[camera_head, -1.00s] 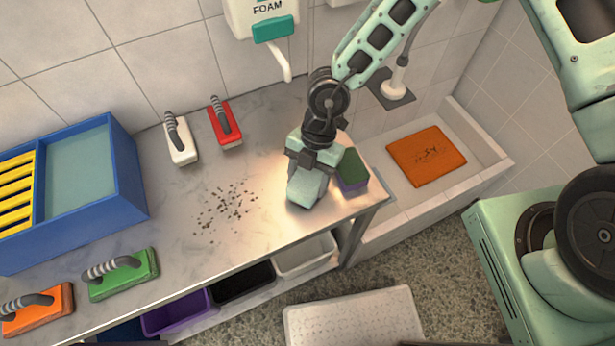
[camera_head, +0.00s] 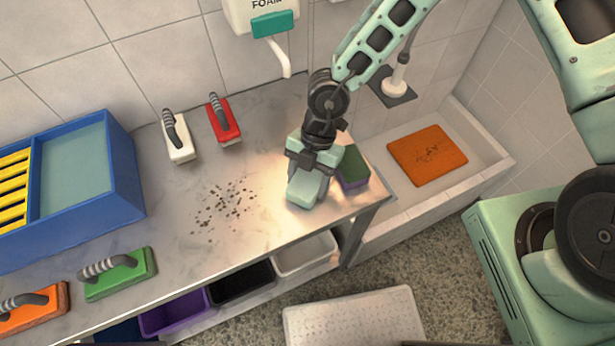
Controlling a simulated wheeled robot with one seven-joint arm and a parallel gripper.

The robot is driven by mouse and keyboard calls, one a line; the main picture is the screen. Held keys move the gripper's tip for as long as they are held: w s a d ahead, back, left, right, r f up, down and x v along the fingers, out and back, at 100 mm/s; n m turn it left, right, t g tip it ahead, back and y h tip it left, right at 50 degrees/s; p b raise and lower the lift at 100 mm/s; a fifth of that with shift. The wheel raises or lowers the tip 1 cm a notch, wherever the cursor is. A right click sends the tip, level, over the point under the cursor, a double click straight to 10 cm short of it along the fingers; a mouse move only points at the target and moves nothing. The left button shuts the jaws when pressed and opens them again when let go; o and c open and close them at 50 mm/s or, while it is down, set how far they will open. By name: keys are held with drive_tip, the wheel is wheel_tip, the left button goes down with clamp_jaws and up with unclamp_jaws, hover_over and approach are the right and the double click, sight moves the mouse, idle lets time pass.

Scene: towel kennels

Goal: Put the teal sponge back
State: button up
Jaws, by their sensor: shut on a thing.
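My gripper (camera_head: 312,166) points down over the right end of the metal counter. It is shut on a pale teal block, the teal sponge (camera_head: 305,190). The sponge sits at or just above the counter top; I cannot tell whether it touches. Its upper end is hidden by the gripper. A sponge with a dark green top and purple body (camera_head: 352,168) stands on the counter just right of the gripper, close beside it.
Dark crumbs (camera_head: 225,205) lie left of the sponge. White (camera_head: 180,150), red (camera_head: 225,130), green (camera_head: 120,275) and orange (camera_head: 35,310) handled brushes stand on the counter. A blue tray (camera_head: 125,165) is at left. The sink (camera_head: 480,145) at right holds an orange cloth (camera_head: 427,155).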

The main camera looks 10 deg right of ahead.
drive_tip(key=shift+f, duration=0.2)
drive_tip(key=o, duration=0.9)
drive_tip(key=shift+o, duration=0.2)
drive_tip(key=b+v, duration=0.1)
drive_tip(key=v, duration=1.6)
drive_tip(key=shift+r, duration=0.2)
